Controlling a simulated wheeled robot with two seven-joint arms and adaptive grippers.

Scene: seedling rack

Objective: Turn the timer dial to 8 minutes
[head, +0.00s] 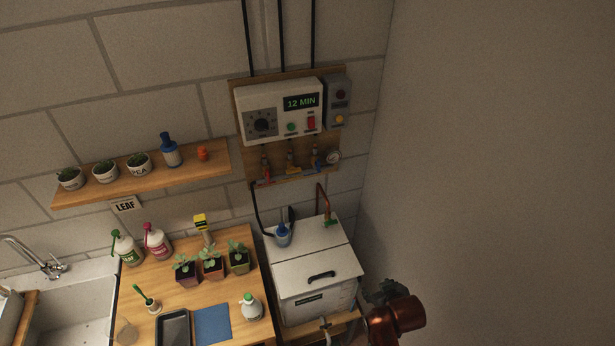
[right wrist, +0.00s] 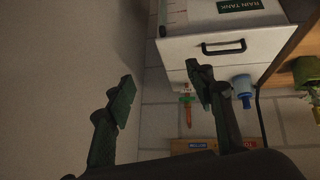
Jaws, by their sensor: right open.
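The timer box (head: 299,118) is a white panel on a wooden board on the wall in the head view. Its dark dial (head: 262,124) is at the left of the panel, and its display (head: 301,102) reads 12 MIN. A green button (head: 291,127) and a red switch (head: 311,122) sit right of the dial. My right gripper (head: 384,291) is at the lower right, well below the timer and beside the white tank. In the right wrist view its two fingers (right wrist: 162,84) are wide apart with nothing between them. My left gripper is not in view.
A white lidded tank (head: 314,262) labelled RAIN TANK stands under the timer. Valves and pipes (head: 290,162) sit just below the timer box. A wooden table (head: 187,301) with seedlings and bottles is at the left. The plain wall (head: 480,150) at right is bare.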

